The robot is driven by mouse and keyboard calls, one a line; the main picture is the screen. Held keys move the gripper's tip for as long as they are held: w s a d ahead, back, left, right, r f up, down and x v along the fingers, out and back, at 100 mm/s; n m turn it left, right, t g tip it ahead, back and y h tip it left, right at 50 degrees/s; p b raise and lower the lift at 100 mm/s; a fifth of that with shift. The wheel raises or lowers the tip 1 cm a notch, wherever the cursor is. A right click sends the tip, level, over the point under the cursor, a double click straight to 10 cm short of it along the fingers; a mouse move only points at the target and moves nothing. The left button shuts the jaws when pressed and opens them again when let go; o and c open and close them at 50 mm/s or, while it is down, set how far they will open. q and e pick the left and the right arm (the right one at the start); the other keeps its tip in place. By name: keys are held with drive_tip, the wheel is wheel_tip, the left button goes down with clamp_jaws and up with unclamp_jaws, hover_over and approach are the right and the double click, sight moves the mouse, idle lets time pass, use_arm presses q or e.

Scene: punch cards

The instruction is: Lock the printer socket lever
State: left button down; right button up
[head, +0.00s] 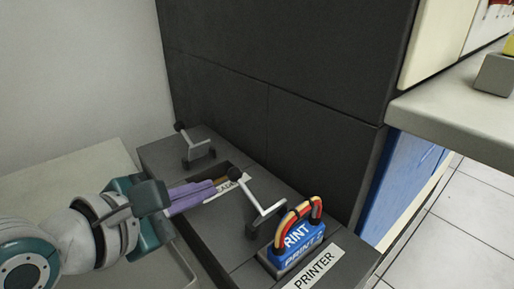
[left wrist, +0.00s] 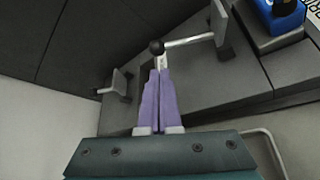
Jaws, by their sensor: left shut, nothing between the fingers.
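The dark console holds a blue plug block (head: 297,243) marked PRINT, with red and yellow cables looping over it; it sits behind the PRINTER label (head: 315,271). Beside the plug is a metal lever (head: 262,207) with a black ball knob, its arm pointing away from the plug toward the back left. This lever also shows in the left wrist view (left wrist: 190,41), its knob just beyond my fingertips. My left gripper (head: 214,187) has purple fingers, shut and empty, with the tips close to the knob; in the left wrist view (left wrist: 158,74) I cannot tell whether they touch. My right gripper is not in view.
A second lever (head: 197,150) with a black knob stands farther back on the console (head: 157,151). A dark slot with a pale label (head: 230,183) lies between the levers. A dark panel wall (head: 225,55) rises behind. A grey counter (head: 455,120) is at right.

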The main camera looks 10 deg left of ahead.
sight(221, 202)
use_arm(q)
drive_tip(key=shift+b+x, duration=0.7)
drive_tip(key=shift+x, duration=1.65)
drive_tip(key=shift+r, duration=0.2)
drive_tip(key=shift+d+r+p, duration=0.1)
drive_tip(key=shift+r+p, duration=0.05)
drive_tip(key=shift+p, duration=0.25)
drive_tip(key=shift+r+m+t, duration=0.2)
drive_tip(key=shift+m+t, duration=0.1)
drive_tip(key=shift+m, duration=0.1)
drive_tip(key=shift+s+d+r+m+t+y+p, duration=0.25)
drive_tip(key=shift+r+m+t+y+p, duration=0.2)
drive_tip(key=shift+r+p, duration=0.35)
drive_tip(key=shift+s+d+r+m+t+y+p, duration=0.45)
drive_tip(key=shift+m+t, duration=0.2)
drive_tip(key=shift+m, duration=0.3)
drive_tip(key=shift+s+d+r+m+t, duration=0.25)
drive_tip(key=shift+d+r+m+t, duration=0.2)
drive_tip(key=shift+m, duration=0.15)
drive_tip(key=shift+s+d+r+m+t+b, duration=0.35)
drive_tip(key=shift+d+m+t, duration=0.1)
drive_tip(key=shift+m, duration=0.25)
drive_tip(key=shift+s+d+r+m+t+b, duration=0.25)
drive_tip(key=shift+s+d+m+t+b, duration=0.3)
drive_tip(key=shift+m, duration=0.45)
drive_tip(key=shift+s+d+r+m+t+b, duration=0.4)
drive_tip(key=shift+d+m+t, duration=0.2)
drive_tip(key=shift+m, duration=0.4)
